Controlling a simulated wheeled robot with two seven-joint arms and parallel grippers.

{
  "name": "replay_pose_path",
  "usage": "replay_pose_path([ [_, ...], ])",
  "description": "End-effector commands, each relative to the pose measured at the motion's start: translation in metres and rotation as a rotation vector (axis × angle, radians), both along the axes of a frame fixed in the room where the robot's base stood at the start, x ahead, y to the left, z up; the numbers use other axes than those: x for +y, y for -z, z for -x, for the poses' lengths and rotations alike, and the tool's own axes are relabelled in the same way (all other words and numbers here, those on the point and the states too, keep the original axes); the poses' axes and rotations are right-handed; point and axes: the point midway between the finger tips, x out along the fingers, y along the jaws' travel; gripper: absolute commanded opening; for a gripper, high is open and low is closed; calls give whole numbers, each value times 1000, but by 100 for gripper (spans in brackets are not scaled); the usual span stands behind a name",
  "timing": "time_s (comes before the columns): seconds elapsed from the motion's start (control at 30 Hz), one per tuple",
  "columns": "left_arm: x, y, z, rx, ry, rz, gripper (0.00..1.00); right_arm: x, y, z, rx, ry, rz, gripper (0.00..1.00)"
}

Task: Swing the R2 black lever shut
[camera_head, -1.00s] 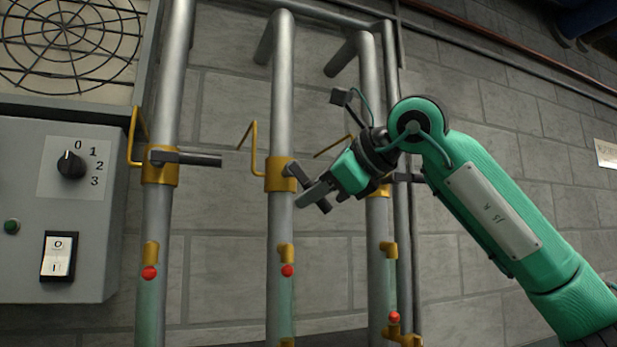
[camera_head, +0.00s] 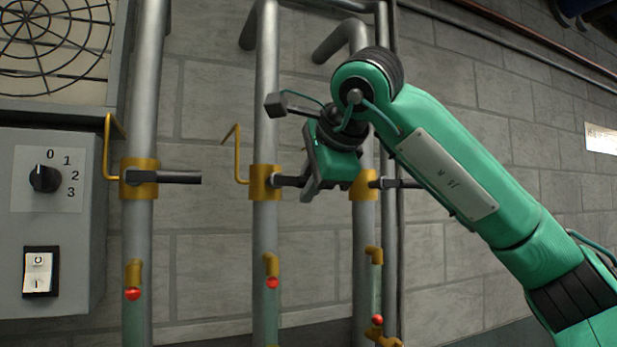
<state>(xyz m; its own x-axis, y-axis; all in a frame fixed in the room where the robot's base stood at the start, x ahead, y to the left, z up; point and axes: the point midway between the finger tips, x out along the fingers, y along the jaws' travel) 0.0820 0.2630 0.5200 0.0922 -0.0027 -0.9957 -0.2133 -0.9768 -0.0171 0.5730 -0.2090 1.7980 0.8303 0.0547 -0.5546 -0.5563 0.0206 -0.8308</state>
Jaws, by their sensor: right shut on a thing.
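Three upright grey pipes carry brass valves with black levers; I see no R2 label. The middle valve (camera_head: 265,182) has a black lever (camera_head: 285,181) that points right, about level, its outer end hidden by my right gripper (camera_head: 309,186). That gripper is shut on this lever, reaching in from the right. The left valve's black lever (camera_head: 178,177) points right, level. The right valve's black lever (camera_head: 400,183) also points right. My left gripper is not in view.
A grey control box (camera_head: 55,225) with a dial (camera_head: 44,178) and a rocker switch (camera_head: 40,272) stands at the left, under a fan grille (camera_head: 50,35). Brass fittings with red caps (camera_head: 132,294) sit lower on the pipes. A block wall is behind.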

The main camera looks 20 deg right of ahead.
Motion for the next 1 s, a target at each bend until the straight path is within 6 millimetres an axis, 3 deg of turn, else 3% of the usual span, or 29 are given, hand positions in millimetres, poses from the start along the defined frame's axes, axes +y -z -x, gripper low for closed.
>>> replay_pose_path([
  [0.67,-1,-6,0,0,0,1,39,0,-2,0,-1,1,65,0],
  [0.7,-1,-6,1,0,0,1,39,0,-2,0,-1,1,65,21],
  [0.8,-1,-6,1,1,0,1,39,0,-2,0,-1,0,64,36],
  [1.0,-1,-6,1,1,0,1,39,0,-3,0,-2,0,63,36],
])
